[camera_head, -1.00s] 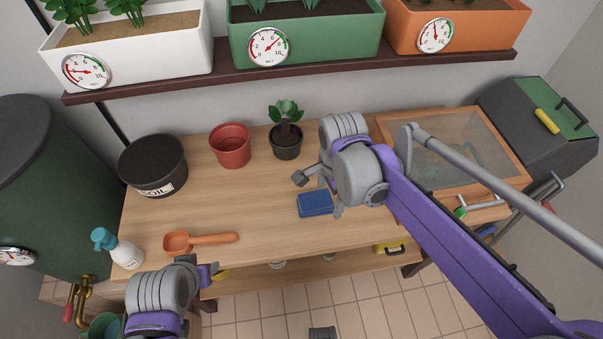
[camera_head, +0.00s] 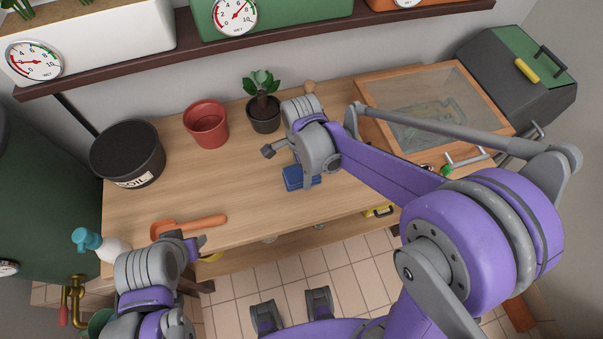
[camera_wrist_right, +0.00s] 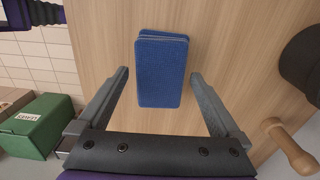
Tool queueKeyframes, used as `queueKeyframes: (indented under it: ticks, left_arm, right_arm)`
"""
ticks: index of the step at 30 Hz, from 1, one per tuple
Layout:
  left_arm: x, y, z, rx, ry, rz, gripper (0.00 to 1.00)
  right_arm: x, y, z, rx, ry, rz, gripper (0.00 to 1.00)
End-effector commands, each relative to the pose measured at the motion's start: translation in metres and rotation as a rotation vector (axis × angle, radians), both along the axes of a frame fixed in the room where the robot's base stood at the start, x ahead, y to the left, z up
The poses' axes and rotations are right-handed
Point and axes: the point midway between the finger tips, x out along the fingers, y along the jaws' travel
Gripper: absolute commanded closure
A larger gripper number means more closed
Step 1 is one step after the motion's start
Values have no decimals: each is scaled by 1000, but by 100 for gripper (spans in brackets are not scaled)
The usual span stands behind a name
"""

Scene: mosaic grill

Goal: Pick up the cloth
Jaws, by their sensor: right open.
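In the right wrist view the cloth (camera_wrist_right: 162,70) lies between and just beyond the fingers. My right gripper (camera_head: 292,165) is over the cloth and hides part of it. In the wrist view my right gripper (camera_wrist_right: 160,76) is open and empty, one finger on each side of the cloth, with gaps between. My left gripper (camera_head: 190,243) is at the table's front left, close to an orange scoop. Its fingers are too unclear to tell their opening.
A wooden-framed glass-topped box (camera_head: 375,100) fills the right. Bare tabletop (camera_head: 235,180) lies left of the cloth.

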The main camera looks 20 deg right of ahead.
Motion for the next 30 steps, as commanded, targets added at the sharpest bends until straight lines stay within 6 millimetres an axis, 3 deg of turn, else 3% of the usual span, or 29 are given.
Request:
queueKeyframes:
  ticks: [4, 11, 23, 30]
  left_arm:
    - [0, 0, -2, 0, 1, 0, 50]
    - [0, 0, -2, 0, 1, 0, 50]
    - [0, 0, -2, 0, 1, 0, 50]
    - [0, 0, -2, 0, 1, 0, 50]
  right_arm:
    - [0, 0, -15, 0, 0, 0, 0]
    - [0, 0, -16, 0, 0, 0, 0]
    - [0, 0, -16, 0, 0, 0, 70]
    - [0, 0, -15, 0, 0, 0, 73]
